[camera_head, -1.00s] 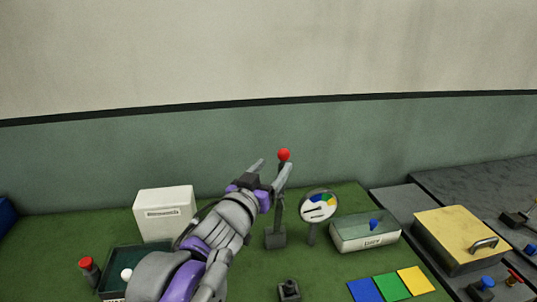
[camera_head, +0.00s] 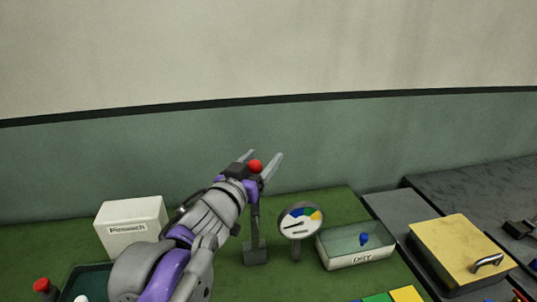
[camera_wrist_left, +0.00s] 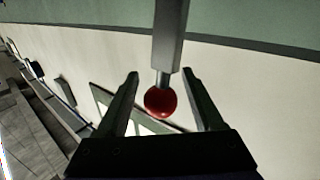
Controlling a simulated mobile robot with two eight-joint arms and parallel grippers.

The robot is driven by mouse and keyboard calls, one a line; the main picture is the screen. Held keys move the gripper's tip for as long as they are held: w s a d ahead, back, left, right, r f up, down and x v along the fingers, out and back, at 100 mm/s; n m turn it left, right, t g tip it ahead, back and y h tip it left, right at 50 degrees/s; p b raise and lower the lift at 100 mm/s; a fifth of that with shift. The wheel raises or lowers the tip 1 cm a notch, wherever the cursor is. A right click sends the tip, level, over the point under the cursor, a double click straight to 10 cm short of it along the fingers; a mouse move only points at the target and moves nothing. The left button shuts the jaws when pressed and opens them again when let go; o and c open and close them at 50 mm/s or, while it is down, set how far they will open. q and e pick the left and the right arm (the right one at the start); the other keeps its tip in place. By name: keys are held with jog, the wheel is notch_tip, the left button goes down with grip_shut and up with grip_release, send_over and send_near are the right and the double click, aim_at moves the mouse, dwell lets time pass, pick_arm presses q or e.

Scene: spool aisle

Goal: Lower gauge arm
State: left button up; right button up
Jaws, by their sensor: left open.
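The gauge arm is a grey lever with a red ball knob (camera_head: 255,166), standing upright from a dark base (camera_head: 255,254) on the green bench. A round dial (camera_head: 300,221) with coloured segments and a dark pointer stands to its right. My left gripper (camera_head: 265,157) is open at the top of the lever, its fingers reaching past the knob. In the left wrist view the red knob (camera_wrist_left: 160,102) shows between the two spread fingers, with the grey bar (camera_wrist_left: 168,38) running up from it. Neither finger visibly touches the knob. My right gripper is out of view.
A white labelled box (camera_head: 130,227) stands left of my arm. A clear-sided bin (camera_head: 356,246) with a blue piece is right of the dial. A yellow-lidded box (camera_head: 462,252) stands farther right. A red-topped post (camera_head: 42,285) is at lower left.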

pick_arm(q)
jog(key=shift+w, duration=0.2)
grip_shut()
dwell(0.4)
jog(key=shift+s, duration=0.1)
dwell(1.0)
